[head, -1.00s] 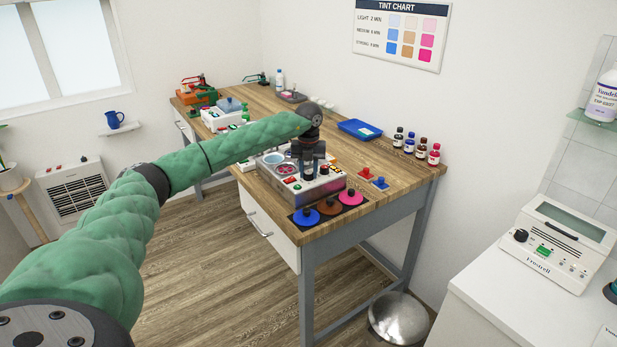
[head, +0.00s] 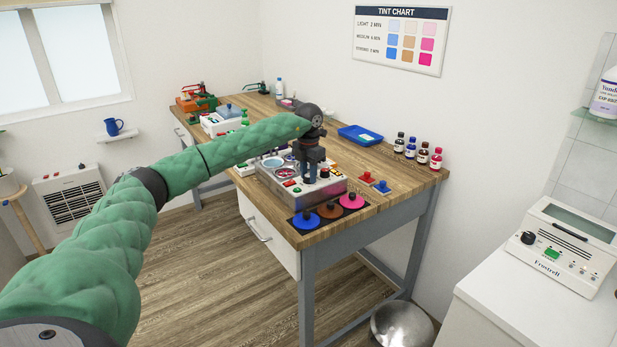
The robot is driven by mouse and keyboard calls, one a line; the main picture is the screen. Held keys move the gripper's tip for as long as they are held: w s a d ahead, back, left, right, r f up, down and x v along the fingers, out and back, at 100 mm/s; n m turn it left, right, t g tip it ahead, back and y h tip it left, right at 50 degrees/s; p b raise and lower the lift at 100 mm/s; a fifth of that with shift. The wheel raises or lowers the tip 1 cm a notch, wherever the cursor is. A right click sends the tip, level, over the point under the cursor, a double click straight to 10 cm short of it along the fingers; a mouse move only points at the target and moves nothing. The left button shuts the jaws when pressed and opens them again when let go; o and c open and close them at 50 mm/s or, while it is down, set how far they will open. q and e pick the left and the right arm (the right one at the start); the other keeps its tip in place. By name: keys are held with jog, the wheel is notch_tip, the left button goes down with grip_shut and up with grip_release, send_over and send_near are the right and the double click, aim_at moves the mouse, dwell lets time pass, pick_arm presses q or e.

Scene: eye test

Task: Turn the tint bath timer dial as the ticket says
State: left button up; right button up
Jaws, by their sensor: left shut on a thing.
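The tint bath (head: 272,182) is a metallic box with a pinkish front on the near part of the wooden bench. Round tint wells (head: 273,162) and small coloured buttons show on its top. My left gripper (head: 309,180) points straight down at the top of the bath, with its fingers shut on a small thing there. This is where the timer dial seems to be; the fingers hide it, so its setting cannot be read. A tint chart (head: 403,40) on the wall lists light, medium and strong with minutes. I cannot make out a ticket for certain. My right gripper is out of view.
Blue, brown and pink knobbed discs (head: 329,211) lie at the bench's near edge. A blue tray (head: 352,133) with a pale item and several small bottles (head: 422,154) stand behind. A white Frostrell machine (head: 562,245) sits on the right counter.

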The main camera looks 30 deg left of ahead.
pick_arm(q)
jog(key=m+b, duration=0.1)
jog(key=m, duration=0.2)
jog(key=shift+m, duration=0.4)
jog(key=m+b, duration=0.1)
jog(key=m, duration=0.2)
jog(key=shift+r, duration=0.1)
jog(key=shift+m, duration=0.9)
jog(key=shift+b, duration=0.3)
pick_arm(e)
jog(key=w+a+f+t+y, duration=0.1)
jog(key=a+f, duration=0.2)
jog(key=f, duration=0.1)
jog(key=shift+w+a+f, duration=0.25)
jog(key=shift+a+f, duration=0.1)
pick_arm(q)
jog(key=shift+m, duration=0.4)
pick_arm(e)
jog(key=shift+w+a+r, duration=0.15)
pick_arm(q)
jog(key=o, duration=1)
jog(key=shift+a, duration=0.1)
